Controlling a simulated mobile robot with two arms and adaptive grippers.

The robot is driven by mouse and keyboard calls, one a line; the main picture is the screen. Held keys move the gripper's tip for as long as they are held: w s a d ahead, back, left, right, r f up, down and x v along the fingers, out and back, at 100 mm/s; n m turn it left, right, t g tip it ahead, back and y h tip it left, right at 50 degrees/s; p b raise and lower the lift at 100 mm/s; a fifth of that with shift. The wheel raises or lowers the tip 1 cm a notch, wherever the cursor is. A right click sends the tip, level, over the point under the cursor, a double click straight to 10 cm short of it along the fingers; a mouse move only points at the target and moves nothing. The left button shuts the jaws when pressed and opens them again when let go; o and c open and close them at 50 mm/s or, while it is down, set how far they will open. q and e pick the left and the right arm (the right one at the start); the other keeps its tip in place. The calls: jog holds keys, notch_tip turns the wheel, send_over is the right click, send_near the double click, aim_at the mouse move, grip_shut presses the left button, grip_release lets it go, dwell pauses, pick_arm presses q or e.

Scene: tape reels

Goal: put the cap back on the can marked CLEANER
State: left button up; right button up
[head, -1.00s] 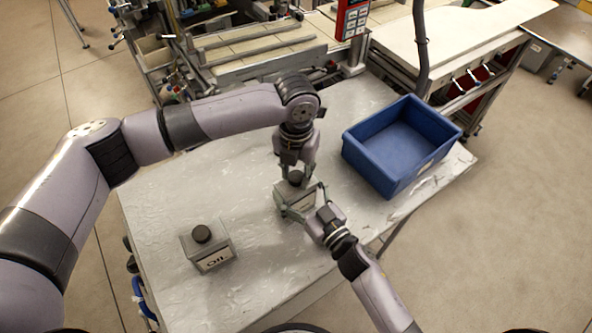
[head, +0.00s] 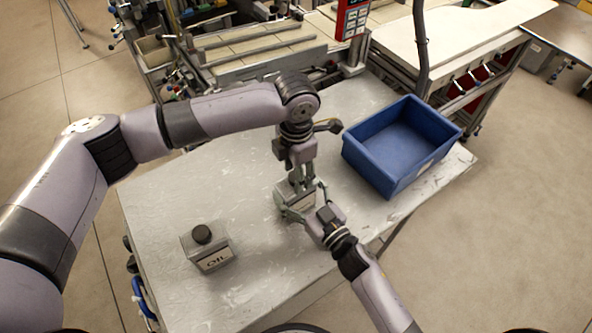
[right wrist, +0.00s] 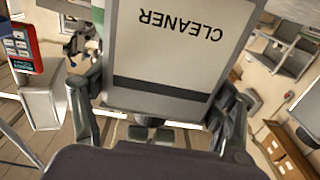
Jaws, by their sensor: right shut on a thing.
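The grey can marked CLEANER (right wrist: 185,45) fills the upper middle of the right wrist view, its lettering upside down there. My right gripper (right wrist: 158,112) is shut on it, with a finger on each side. In the head view this can (head: 291,207) stands on the table, partly covered by both grippers. My left gripper (head: 302,184) points down with its fingertips at the can's top. The cap cannot be made out clearly now; the fingers hide that spot. Whether the left fingers are closed on it cannot be told.
A second grey can, marked OIL (head: 209,250), with a dark cap, stands at the table's front left. An empty blue crate (head: 376,166) sits at the right. The light table (head: 160,205) is clear left of the cans. A workbench (head: 262,62) stands behind.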

pick_arm(q)
jog(key=shift+o, duration=0.3)
jog(key=shift+r, duration=2.25)
jog(key=shift+c, duration=0.3)
